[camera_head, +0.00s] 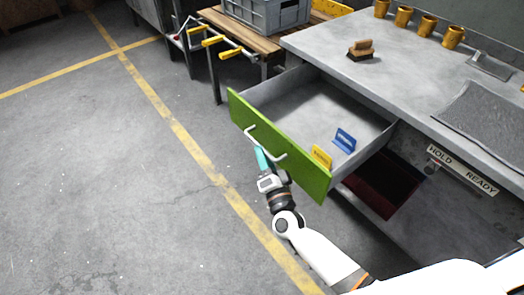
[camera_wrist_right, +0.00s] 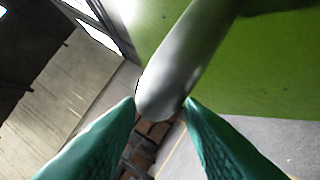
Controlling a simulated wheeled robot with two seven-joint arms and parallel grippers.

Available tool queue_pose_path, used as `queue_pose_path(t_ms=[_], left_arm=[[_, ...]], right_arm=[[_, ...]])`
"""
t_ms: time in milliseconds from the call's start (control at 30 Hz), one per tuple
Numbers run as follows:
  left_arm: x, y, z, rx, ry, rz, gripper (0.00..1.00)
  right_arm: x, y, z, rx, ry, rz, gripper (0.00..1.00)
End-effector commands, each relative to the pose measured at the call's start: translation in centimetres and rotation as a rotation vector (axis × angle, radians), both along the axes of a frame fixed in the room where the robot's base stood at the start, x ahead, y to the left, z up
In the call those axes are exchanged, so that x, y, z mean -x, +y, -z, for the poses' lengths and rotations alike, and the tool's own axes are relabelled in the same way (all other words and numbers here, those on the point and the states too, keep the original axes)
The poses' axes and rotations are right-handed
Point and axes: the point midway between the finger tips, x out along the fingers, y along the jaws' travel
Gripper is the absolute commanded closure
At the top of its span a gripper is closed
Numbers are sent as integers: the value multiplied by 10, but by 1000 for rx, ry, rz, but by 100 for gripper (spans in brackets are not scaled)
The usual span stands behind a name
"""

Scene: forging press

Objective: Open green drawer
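The green drawer (camera_head: 280,148) is pulled out from the grey workbench, and its grey inside shows from above. A blue tag (camera_head: 344,140) and a yellow tag (camera_head: 321,157) stand in it near the front. A light bar handle (camera_head: 268,146) is on its green front. My right gripper (camera_head: 262,157) is at the handle, in front of the drawer. In the right wrist view the handle (camera_wrist_right: 185,75) runs down to between the two teal fingertips (camera_wrist_right: 161,105). The fingers stand apart on both sides of it; firm contact is not clear. My left gripper is not in view.
The workbench top (camera_head: 400,75) carries a brush (camera_head: 361,50) and several yellow cups. A grey crate (camera_head: 265,14) sits on a wooden table beside a rack with yellow-handled tools (camera_head: 212,41). The floor (camera_head: 100,190) left of the drawer is clear.

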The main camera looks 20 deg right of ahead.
Motion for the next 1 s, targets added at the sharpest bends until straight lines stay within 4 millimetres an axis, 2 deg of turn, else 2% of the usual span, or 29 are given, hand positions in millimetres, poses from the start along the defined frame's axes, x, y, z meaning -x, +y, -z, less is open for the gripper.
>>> queue_pose_path(t_ms=[200, 433, 600, 1000], left_arm=[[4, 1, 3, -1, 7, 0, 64], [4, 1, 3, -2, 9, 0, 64], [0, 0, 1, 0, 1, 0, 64], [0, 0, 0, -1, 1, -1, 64]], right_arm=[[48, -2, 12, 2, 5, -1, 66], [85, -4, 19, 1, 3, 0, 66], [97, -5, 21, 0, 1, -1, 66], [98, -5, 21, 0, 1, -1, 66]])
